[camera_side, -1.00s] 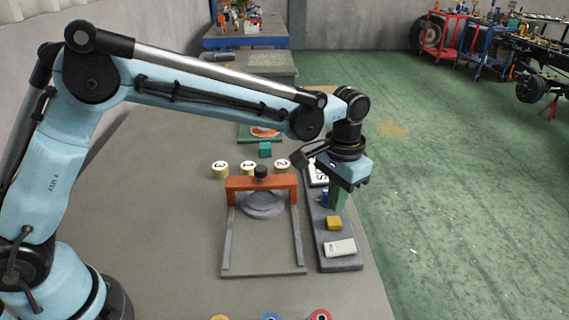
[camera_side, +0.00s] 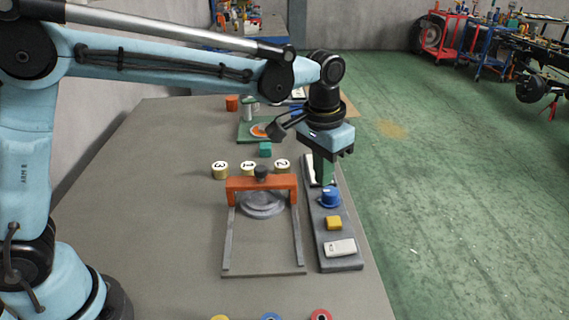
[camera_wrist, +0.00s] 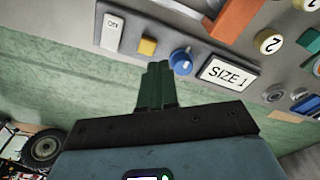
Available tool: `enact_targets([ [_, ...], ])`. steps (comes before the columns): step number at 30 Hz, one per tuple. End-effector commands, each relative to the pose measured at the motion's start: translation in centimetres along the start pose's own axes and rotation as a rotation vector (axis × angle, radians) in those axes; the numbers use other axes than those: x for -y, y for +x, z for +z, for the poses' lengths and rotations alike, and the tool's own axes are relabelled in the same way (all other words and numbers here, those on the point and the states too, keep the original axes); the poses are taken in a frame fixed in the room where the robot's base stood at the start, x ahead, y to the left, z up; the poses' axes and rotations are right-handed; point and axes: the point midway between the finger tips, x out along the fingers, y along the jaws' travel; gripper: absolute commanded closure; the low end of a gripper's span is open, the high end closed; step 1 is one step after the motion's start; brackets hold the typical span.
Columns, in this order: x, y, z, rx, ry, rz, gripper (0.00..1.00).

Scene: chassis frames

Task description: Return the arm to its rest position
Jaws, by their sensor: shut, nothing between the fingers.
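My gripper (camera_side: 325,172) is in the side view above the far part of the control panel (camera_side: 339,264), with its green fingers pointing down. It is shut and holds nothing. In the wrist view my gripper (camera_wrist: 158,75) shows its green fingers together, with the green floor behind them. The panel carries a blue knob (camera_side: 330,196), a yellow block-shaped button (camera_side: 334,223) and a white switch (camera_side: 340,247). In the wrist view the switch (camera_wrist: 111,32) reads ON and a display (camera_wrist: 229,74) reads SIZE 1.
An orange-red frame (camera_side: 235,184) on a grey base stands left of the panel, over a grey disc (camera_side: 262,205). Several numbered cylinders (camera_side: 249,168) and a teal cube (camera_side: 265,149) lie behind it. The table's left part (camera_side: 150,210) is clear.

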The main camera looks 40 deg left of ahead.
Motion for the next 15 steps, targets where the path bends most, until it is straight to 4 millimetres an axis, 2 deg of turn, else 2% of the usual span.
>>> enact_targets([
  [1,1.1,-0.9,0.9,-0.027,-0.015,0.001,1.0],
  [6,3.8,-3.1,3.7,-0.123,-0.054,0.0,1.0],
  [15,7.7,-4.9,9.5,-0.291,-0.121,-0.018,1.0],
])
